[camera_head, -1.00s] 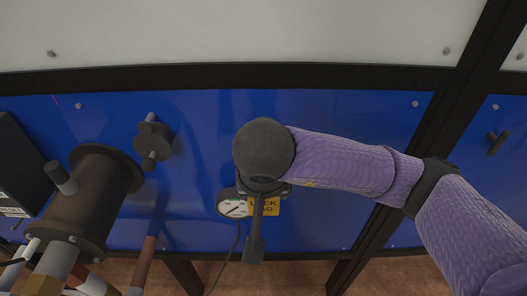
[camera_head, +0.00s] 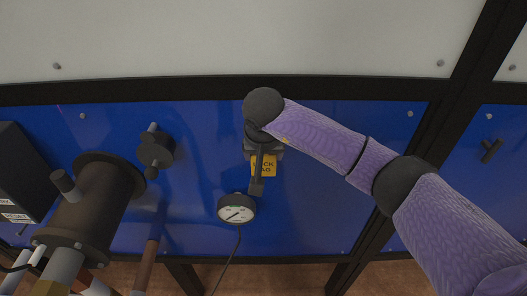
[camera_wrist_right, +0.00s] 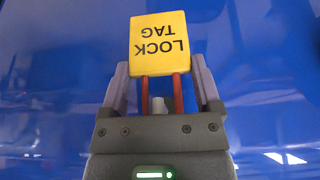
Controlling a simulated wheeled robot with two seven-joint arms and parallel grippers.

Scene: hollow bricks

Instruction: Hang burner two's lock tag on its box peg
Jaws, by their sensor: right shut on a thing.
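The yellow lock tag (camera_head: 263,168) shows in front of the blue panel, just above the round gauge in the head view. My right gripper (camera_head: 262,151) is shut on it. In the right wrist view the tag (camera_wrist_right: 159,40) stands out beyond the two fingertips of my right gripper (camera_wrist_right: 161,88), its lettering upside down. Two red bars run from the tag back between the fingers, with a small pale piece between them. A dark bar partly covers the tag in the head view. I cannot make out a box peg for certain. My left gripper is out of view.
A white-faced gauge (camera_head: 237,208) with a cable is below the tag. A dark flanged cylinder (camera_head: 100,200) with pipes, a dark valve-like fitting (camera_head: 156,148) and a dark box (camera_head: 18,165) with white labels are at left. A dark T-shaped fitting (camera_head: 491,150) is on the right panel.

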